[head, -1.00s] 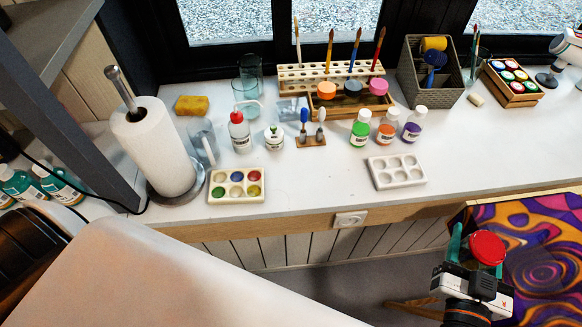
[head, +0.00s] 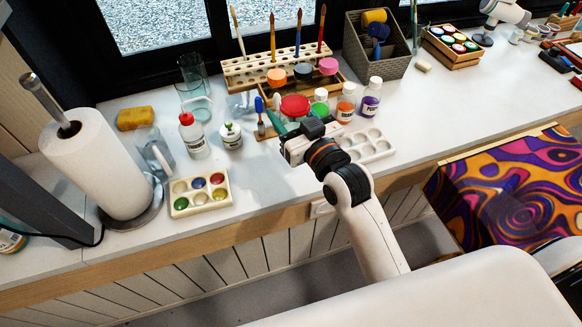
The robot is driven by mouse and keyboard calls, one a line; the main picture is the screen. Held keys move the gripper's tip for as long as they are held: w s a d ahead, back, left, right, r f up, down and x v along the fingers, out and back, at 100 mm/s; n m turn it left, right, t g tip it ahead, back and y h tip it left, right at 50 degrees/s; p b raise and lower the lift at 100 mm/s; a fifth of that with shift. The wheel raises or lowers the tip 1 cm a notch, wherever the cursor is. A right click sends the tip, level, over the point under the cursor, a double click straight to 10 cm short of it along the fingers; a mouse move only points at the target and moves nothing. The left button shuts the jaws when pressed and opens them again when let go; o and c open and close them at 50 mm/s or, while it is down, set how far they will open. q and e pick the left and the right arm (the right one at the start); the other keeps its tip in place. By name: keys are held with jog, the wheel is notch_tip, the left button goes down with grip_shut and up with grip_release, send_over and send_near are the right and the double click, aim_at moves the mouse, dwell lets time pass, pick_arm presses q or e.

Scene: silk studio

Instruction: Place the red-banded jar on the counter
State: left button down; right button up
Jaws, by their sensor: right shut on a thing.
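My right gripper (head: 294,122) is over the counter (head: 251,180), in front of the wooden brush rack. It is shut on a jar with a round red top (head: 295,106), taken to be the red-banded jar. The jar's body is mostly hidden behind the gripper, so I cannot tell whether its base touches the counter. A teal fingertip shows at its left side. My left gripper is out of view.
Close by are a white palette (head: 366,145), the green-labelled bottle (head: 320,103), an orange bottle (head: 346,103) and a purple bottle (head: 370,97). A paint tray (head: 200,193) stands left. Bare counter lies between this tray and my gripper.

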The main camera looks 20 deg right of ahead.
jog(key=shift+w+a+f, duration=0.1)
jog(key=shift+w, duration=0.2)
notch_tip(320, 180, down, 6)
jog(key=shift+r, duration=0.15)
jog(key=shift+f+b, duration=0.4)
jog(key=shift+f, duration=1.45)
jog(key=shift+f, duration=0.1)
jog(key=o, duration=1.1)
jog(key=shift+c, duration=0.2)
